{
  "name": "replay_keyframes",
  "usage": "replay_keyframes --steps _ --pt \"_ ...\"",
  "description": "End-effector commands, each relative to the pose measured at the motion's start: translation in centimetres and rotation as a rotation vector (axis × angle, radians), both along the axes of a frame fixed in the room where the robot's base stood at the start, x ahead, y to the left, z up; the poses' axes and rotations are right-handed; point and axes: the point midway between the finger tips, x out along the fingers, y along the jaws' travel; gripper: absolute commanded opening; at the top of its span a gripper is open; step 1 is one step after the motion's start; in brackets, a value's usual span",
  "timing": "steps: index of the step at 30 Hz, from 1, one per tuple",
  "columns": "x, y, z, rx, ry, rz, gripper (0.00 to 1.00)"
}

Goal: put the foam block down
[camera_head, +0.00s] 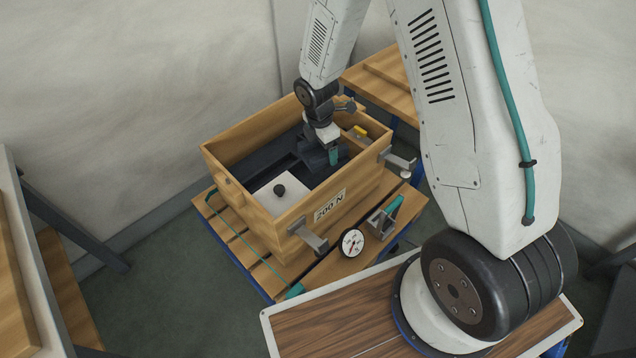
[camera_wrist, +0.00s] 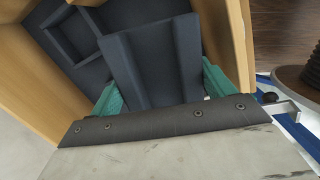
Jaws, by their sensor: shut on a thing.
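My gripper (camera_head: 333,157) points down into an open wooden box marked 200 N (camera_head: 262,230). In the wrist view its two teal fingers (camera_wrist: 162,82) are shut on a dark grey foam block (camera_wrist: 152,62) with a long channel in its face. In the head view the foam block (camera_head: 318,156) shows as a dark shape beside the fingers, partly hidden by my wrist. Dark foam lining with recesses (camera_wrist: 62,40) lies in the box. I cannot tell whether the block touches this lining or hangs just above it.
A white plate with a black knob (camera_head: 280,189) sits in the box's near left part. A small yellow item (camera_head: 360,130) is near the far right wall. Metal latches (camera_head: 312,240) stick out from the box. A dial gauge (camera_head: 352,243) and teal-handled clamp (camera_head: 386,216) stand in front.

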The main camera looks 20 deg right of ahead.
Motion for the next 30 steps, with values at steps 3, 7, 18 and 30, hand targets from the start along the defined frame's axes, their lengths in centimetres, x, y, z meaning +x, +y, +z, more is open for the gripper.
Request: replay_keyframes --steps 3,7,18,30 --pt "-0.2 0.2 -0.3 -0.006 0.005 0.151 0.56" --pt "-0.3 0.1 -1.3 -0.009 0.009 0.221 0.56" --pt "-0.3 0.2 -6.6 -0.009 0.008 0.228 0.56" --pt "-0.3 0.2 -10.5 -0.009 0.007 0.226 0.56"
